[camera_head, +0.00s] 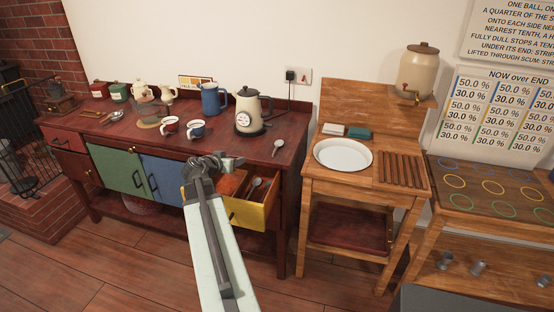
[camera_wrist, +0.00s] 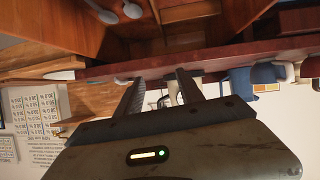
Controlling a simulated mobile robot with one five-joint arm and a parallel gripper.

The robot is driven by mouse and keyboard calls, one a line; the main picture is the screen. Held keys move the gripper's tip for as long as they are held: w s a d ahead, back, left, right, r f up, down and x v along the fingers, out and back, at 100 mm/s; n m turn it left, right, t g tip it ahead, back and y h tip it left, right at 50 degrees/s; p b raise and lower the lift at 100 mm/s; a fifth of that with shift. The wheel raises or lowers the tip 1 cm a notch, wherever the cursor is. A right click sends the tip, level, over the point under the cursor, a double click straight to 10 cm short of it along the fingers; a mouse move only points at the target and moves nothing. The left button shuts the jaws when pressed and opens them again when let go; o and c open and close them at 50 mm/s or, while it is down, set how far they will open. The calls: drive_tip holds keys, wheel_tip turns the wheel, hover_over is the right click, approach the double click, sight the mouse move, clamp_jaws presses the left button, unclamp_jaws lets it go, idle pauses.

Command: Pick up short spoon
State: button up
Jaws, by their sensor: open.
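Spoons lie in several places, and I cannot tell which is the short one. In the head view, two spoons (camera_head: 253,187) lie in the open yellow-fronted drawer (camera_head: 247,215). A single pale spoon (camera_head: 278,147) lies on the red-brown worktop, right of the kettle. More spoon-like utensils (camera_head: 115,117) lie at the worktop's left. My gripper (camera_head: 222,163) appears in front of the worktop, left of the drawer's spoons. In the wrist view, my gripper (camera_wrist: 163,85) is open with nothing between its fingers. Spoon ends (camera_wrist: 132,9) show at the top, apart from the fingers.
A cream kettle (camera_head: 247,112), a blue jug (camera_head: 213,99) and two mugs (camera_head: 196,129) stand on the worktop. The open drawer sticks out below the worktop edge. A wooden stand with a white basin (camera_head: 343,154) is to the right. Wooden floor lies in front.

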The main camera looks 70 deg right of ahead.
drive_tip(key=m+g+h, duration=0.2)
approach(277, 147)
drive_tip(key=shift+d+r+b, duration=0.35)
drive_tip(key=shift+d+r, duration=0.1)
drive_tip(key=b+x, duration=0.1)
drive_tip(key=x, duration=0.1)
drive_tip(key=b+x, duration=0.1)
drive_tip(key=x, duration=0.2)
drive_tip(key=f+b+x, duration=0.1)
drive_tip(key=x, duration=0.1)
drive_tip(key=shift+d+f, duration=0.15)
drive_tip(key=shift+d, duration=0.15)
drive_tip(key=shift+a, duration=0.1)
clamp_jaws()
